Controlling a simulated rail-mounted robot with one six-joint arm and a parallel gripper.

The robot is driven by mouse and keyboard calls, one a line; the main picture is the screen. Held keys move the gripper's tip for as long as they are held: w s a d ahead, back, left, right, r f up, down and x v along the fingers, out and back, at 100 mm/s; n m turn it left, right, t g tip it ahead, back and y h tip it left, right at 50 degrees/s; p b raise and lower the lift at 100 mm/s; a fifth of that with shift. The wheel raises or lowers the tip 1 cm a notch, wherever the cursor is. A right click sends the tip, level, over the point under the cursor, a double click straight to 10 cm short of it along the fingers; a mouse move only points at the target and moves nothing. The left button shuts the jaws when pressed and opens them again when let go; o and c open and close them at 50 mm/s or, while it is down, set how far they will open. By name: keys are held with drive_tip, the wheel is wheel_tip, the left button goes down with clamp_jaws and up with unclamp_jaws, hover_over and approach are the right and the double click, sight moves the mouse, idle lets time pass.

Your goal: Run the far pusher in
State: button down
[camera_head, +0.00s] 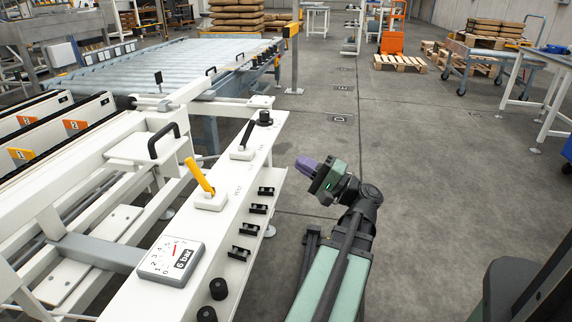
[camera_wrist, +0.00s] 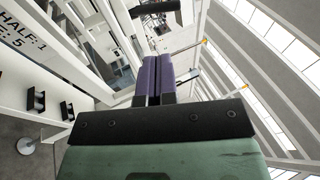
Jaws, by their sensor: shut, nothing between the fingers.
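A white control rail (camera_head: 225,225) runs along the near machine side. It carries a yellow-handled lever (camera_head: 201,180) and, farther along, a black-handled lever (camera_head: 246,137); both lean. A black bow handle (camera_head: 163,140) stands on a white frame left of them, with two smaller bow handles (camera_head: 210,71) (camera_head: 239,57) farther back. I cannot tell which part is the far pusher. My gripper (camera_head: 303,163) hangs over the aisle right of the rail, apart from the levers. Its purple fingers are together and empty, also in the wrist view (camera_wrist: 153,78).
The rail also holds a gauge (camera_head: 171,262), black knobs (camera_head: 218,288) and several black clips (camera_head: 249,230). A roller conveyor (camera_head: 165,62) lies behind, with a yellow-topped post (camera_head: 293,50) at its corner. Grey floor (camera_head: 430,170) to the right is clear.

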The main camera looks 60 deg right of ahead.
sight(247, 135)
drive_tip(key=shift+s+d+m+t, duration=0.15)
drive_tip(key=shift+s+m+t, duration=0.15)
drive_tip(key=shift+s+t, duration=0.2)
drive_tip(key=p+x, duration=0.6)
drive_tip(key=x, duration=0.8)
drive_tip(key=shift+w+f, duration=0.1)
drive_tip(key=shift+f, duration=0.1)
drive_tip(key=shift+r, duration=0.1)
